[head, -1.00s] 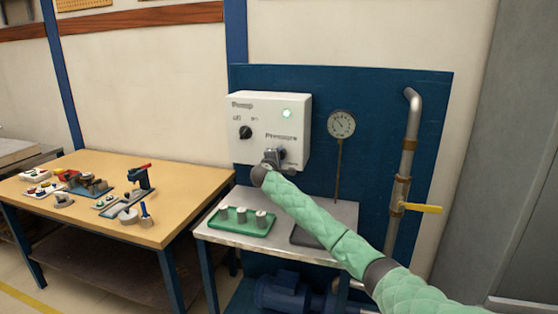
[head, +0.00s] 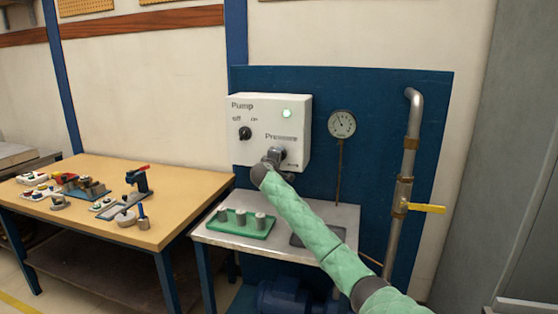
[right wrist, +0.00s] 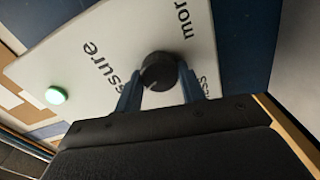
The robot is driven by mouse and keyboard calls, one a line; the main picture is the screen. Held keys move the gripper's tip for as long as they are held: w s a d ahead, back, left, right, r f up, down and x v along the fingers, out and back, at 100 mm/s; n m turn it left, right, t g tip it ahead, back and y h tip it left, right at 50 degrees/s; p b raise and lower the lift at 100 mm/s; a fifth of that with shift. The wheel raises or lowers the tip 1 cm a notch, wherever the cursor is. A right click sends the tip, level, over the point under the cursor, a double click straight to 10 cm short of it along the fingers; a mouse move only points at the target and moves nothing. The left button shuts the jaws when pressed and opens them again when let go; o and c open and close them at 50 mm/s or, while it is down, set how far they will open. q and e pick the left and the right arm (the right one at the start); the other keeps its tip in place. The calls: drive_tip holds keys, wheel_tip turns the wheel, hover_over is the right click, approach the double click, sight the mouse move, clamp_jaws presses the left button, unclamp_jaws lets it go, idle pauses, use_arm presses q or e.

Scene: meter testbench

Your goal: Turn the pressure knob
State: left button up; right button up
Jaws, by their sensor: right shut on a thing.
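The white pump box (head: 245,105) is on the blue back panel, with a black Pump switch (head: 245,133) and a lit green lamp (head: 287,113). The pressure knob (right wrist: 158,70) is round and black, on the lower right of the box under the "Pressure" label. My right gripper (head: 277,155) is at the knob and hides most of it in the head view. In the right wrist view the gripper (right wrist: 160,85) has one blue finger on each side of the knob and is shut on it. A round gauge (head: 342,124) is right of the box. My left gripper is not in view.
A metal bench (head: 342,216) below the box holds a green tray (head: 230,228) with several grey pieces. A grey pipe with a yellow lever (head: 427,208) stands to the right. A wooden table (head: 110,166) with tools is at the left.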

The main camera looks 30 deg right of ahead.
drive_tip(key=shift+f, duration=0.25)
drive_tip(key=o, duration=0.8)
drive_tip(key=shift+o, duration=0.9)
drive_tip(key=shift+r, duration=0.15)
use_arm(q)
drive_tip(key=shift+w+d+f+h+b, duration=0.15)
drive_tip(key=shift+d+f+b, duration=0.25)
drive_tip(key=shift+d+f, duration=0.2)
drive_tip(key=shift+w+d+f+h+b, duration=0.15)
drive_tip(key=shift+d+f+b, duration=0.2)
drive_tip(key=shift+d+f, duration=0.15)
use_arm(e)
drive_tip(key=v, duration=0.8)
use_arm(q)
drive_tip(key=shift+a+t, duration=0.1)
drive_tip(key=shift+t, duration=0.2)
